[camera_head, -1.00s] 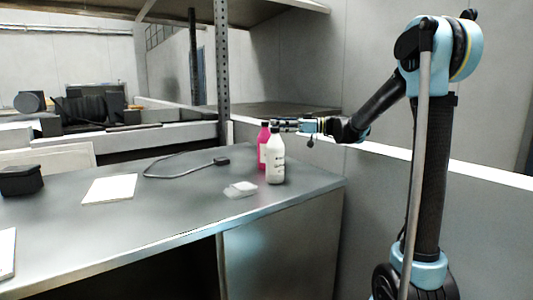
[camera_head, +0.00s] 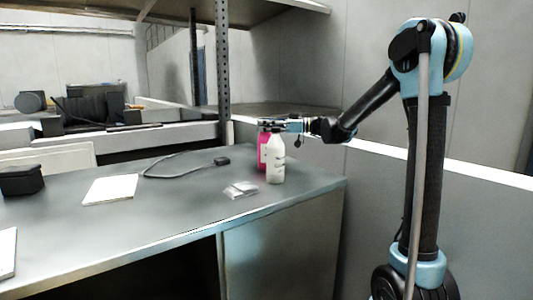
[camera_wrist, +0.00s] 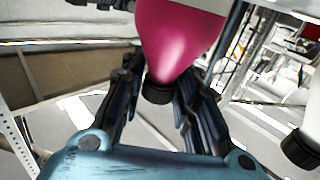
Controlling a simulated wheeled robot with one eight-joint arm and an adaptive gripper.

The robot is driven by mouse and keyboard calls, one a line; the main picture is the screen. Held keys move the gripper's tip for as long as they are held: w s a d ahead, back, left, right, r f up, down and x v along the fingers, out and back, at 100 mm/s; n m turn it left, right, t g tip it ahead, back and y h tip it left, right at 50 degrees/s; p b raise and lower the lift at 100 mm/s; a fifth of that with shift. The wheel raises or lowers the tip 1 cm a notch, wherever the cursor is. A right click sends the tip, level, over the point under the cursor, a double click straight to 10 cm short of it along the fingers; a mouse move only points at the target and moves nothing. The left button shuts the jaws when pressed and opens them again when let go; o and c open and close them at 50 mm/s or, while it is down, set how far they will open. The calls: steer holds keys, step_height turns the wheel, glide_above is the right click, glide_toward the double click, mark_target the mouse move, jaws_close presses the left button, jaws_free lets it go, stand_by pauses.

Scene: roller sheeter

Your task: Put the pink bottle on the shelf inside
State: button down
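The pink bottle (camera_head: 262,152) stands upright on the grey counter, partly hidden behind a white bottle (camera_head: 275,162). In the wrist view the pink bottle (camera_wrist: 178,38) appears upside down, its black cap pointing at my palm. My gripper (camera_head: 268,125) is level at cap height, reaching in from the right. In the wrist view the dark fingers of my gripper (camera_wrist: 158,100) stand apart on either side of the cap and neck. A narrow gap seems to show beside the cap; firm contact is not visible. The inside shelf (camera_head: 285,108) lies behind the bottles, beyond the perforated post.
The white bottle also shows at the wrist view's right edge (camera_wrist: 312,110), close to my fingers. A clear packet (camera_head: 240,190), black cable (camera_head: 180,168), white sheet (camera_head: 110,189) and black box (camera_head: 20,180) lie on the counter (camera_head: 150,225). A perforated post (camera_head: 222,75) rises behind.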

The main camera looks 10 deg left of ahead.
steer(key=shift+r, duration=0.1)
stand_by(0.3)
step_height(320, 180, up, 10)
steer(key=shift+f, duration=0.1)
stand_by(0.5)
